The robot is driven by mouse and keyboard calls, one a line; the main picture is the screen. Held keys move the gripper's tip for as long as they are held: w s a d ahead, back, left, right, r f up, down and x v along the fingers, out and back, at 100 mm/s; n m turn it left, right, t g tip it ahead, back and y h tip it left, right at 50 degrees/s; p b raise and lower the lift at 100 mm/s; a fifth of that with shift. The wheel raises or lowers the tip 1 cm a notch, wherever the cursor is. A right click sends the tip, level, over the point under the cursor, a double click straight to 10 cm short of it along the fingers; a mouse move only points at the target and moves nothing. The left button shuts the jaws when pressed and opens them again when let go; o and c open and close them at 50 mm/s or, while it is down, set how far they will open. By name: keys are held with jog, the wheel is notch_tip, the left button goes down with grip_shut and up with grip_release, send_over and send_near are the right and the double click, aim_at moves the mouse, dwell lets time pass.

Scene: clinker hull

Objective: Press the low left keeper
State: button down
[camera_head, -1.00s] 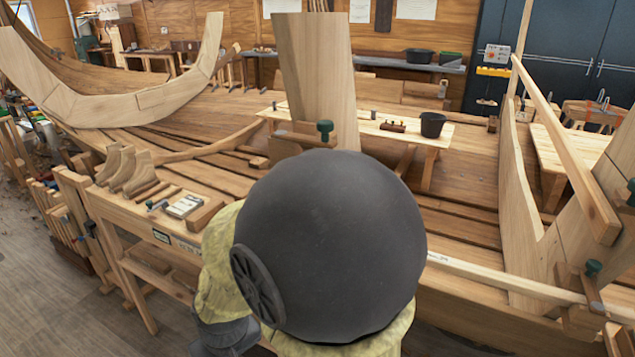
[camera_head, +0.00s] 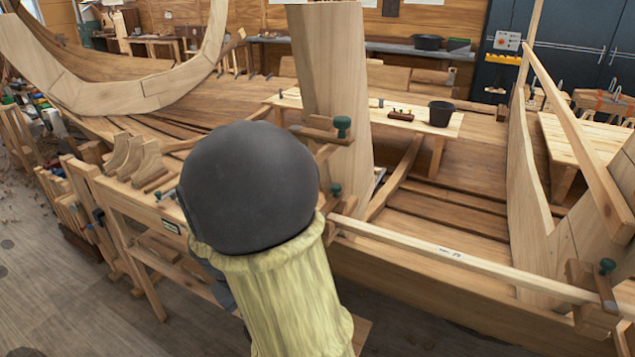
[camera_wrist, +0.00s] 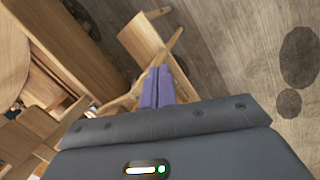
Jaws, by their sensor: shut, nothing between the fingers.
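The low left keeper looks to be the wooden block with a dark green knob (camera_head: 335,190) at the left end of the long pale batten (camera_head: 470,262) in the head view. My arm stands close to its left in the picture and partly hides that area. A higher keeper with a green knob (camera_head: 341,126) sits on the broad upright plank (camera_head: 330,75). Another keeper (camera_head: 607,267) is at the batten's right end. My gripper (camera_wrist: 158,72) shows in the wrist view as two purple fingers, shut and empty, above wooden pieces and floor. I cannot make out the keeper in the wrist view.
A workbench with wooden shapes (camera_head: 145,160) stands left of my arm. A bench with a black bucket (camera_head: 441,113) is inside the hull. A slanted plank (camera_head: 575,130) rises at right. Open floor (camera_head: 60,300) lies at lower left.

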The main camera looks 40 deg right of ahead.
jog(key=w+d+r+m+g+h, duration=0.1)
jog(key=w+d+r+h, duration=0.2)
jog(key=r, duration=0.3)
jog(key=w+d+r+m+g+h+p, duration=0.1)
jog(key=w+d+r+h, duration=0.2)
jog(key=w+r+h, duration=0.2)
jog(key=w+d+r+m+g+h+p, duration=0.1)
jog(key=w+d+r+h, duration=0.2)
jog(key=w+r+h, duration=0.1)
notch_tip(320, 180, up, 3)
jog(key=shift+w+d+f+m+h, duration=0.15)
jog(key=shift+w+d+m+h, duration=0.25)
jog(key=shift+w, duration=0.15)
jog(key=p+x, duration=0.4)
jog(key=x, duration=0.6)
jog(key=shift+s, duration=0.1)
jog(key=s+d, duration=0.1)
jog(key=s+p, duration=0.1)
jog(key=shift+s+d+f, duration=0.2)
jog(key=shift+s+d, duration=0.15)
jog(key=shift+s, duration=0.05)
jog(key=shift+s+d+f, duration=0.15)
jog(key=shift+s+f, duration=0.05)
jog(key=shift+f, duration=0.05)
